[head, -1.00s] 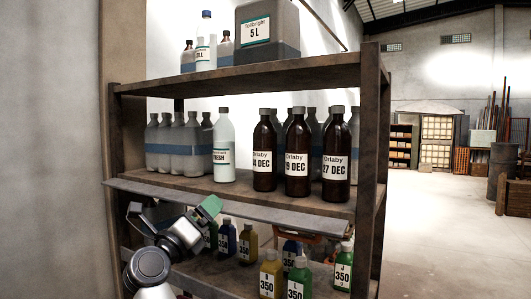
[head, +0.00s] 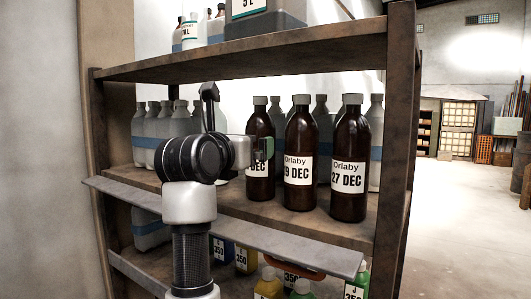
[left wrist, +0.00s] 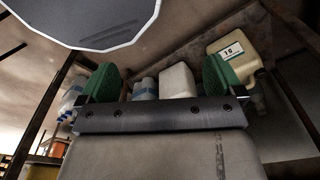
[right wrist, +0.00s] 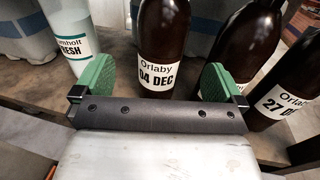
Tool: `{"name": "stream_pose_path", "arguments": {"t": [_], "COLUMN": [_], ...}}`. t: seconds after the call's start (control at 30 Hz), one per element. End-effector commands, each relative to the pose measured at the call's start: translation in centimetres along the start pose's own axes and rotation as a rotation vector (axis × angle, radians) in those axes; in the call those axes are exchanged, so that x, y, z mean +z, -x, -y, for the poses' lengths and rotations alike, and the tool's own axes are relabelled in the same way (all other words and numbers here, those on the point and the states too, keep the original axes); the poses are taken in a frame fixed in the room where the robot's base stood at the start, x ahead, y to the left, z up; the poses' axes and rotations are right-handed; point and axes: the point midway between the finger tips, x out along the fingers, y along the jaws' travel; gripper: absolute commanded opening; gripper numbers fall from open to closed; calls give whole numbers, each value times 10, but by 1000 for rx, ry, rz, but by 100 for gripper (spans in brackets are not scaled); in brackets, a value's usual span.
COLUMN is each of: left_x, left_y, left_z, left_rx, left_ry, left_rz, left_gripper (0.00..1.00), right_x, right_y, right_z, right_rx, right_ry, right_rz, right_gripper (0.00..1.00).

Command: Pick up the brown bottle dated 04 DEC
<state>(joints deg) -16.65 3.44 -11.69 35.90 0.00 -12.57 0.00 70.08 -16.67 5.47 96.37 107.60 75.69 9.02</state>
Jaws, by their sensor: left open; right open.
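The brown bottle dated 04 DEC (right wrist: 160,35) stands upright in the right wrist view, ahead of and between the fingers of my right gripper (right wrist: 158,80). That gripper is open and holds nothing. In the head view the same bottle (head: 260,122) is the leftmost of three brown bottles on the middle shelf, its label partly hidden by my right gripper (head: 263,149). The bottles dated 19 DEC (head: 298,135) and 27 DEC (head: 349,140) stand to its right. My left gripper (left wrist: 160,82) is open and empty in its own wrist view.
A white FRESH bottle (right wrist: 65,30) stands left of the brown bottle. Coloured bottles stand below. The left wrist view shows a pale jug (left wrist: 240,55) and a white container (left wrist: 178,80).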

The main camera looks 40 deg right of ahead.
Motion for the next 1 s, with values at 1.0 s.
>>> {"name": "stream_pose_path", "arguments": {"t": [1.0], "left_x": [2], "left_y": [66], "left_z": [10], "left_rx": [-12], "left_ry": [-3], "left_rz": [14], "left_gripper": [96], "right_x": [5], "right_y": [-92], "right_z": [2], "right_rx": [-1], "right_ry": [2], "right_rz": [1], "right_gripper": [100]}}
